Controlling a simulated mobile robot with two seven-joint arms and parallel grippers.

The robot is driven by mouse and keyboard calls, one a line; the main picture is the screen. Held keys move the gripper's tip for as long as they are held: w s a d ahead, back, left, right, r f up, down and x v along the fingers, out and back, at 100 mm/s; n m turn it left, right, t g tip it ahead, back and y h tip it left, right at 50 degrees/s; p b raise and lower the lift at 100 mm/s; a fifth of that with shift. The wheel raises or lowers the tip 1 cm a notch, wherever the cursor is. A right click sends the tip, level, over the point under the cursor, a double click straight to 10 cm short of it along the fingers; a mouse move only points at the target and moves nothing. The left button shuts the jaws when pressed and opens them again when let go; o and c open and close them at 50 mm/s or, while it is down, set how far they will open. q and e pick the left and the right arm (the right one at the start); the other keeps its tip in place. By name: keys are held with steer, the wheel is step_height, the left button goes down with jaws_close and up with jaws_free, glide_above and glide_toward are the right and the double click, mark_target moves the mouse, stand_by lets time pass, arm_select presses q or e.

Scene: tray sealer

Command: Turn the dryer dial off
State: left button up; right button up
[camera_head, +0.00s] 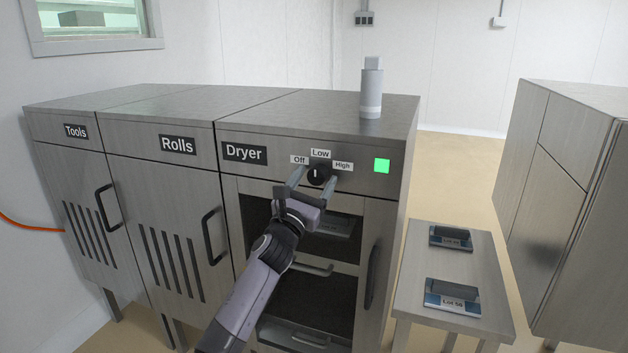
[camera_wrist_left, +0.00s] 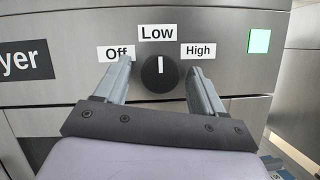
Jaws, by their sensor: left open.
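The dryer dial (camera_head: 317,173) is a round black knob with a white pointer line on the dryer's front panel. In the left wrist view the dial (camera_wrist_left: 159,74) has its pointer upright, toward the Low label (camera_wrist_left: 157,33). The Off label (camera_wrist_left: 116,53) is to its left and the High label (camera_wrist_left: 198,50) to its right. My left gripper (camera_head: 313,180) is open, with one finger on each side of the dial. In the left wrist view the fingers (camera_wrist_left: 160,82) show gaps to the knob. My right gripper is not in view.
A green square light (camera_head: 382,166) glows on the panel's right. A grey cylinder (camera_head: 371,88) stands on the dryer top. Below the panel, the dryer's open shelves hold trays. A small table (camera_head: 410,290) with two labelled trays stands at right. Tools and Rolls cabinets adjoin at left.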

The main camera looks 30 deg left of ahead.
arm_select(q)
steer(key=shift+w, duration=0.1)
steer(key=c, duration=1.1)
steer(key=shift+o, duration=0.2)
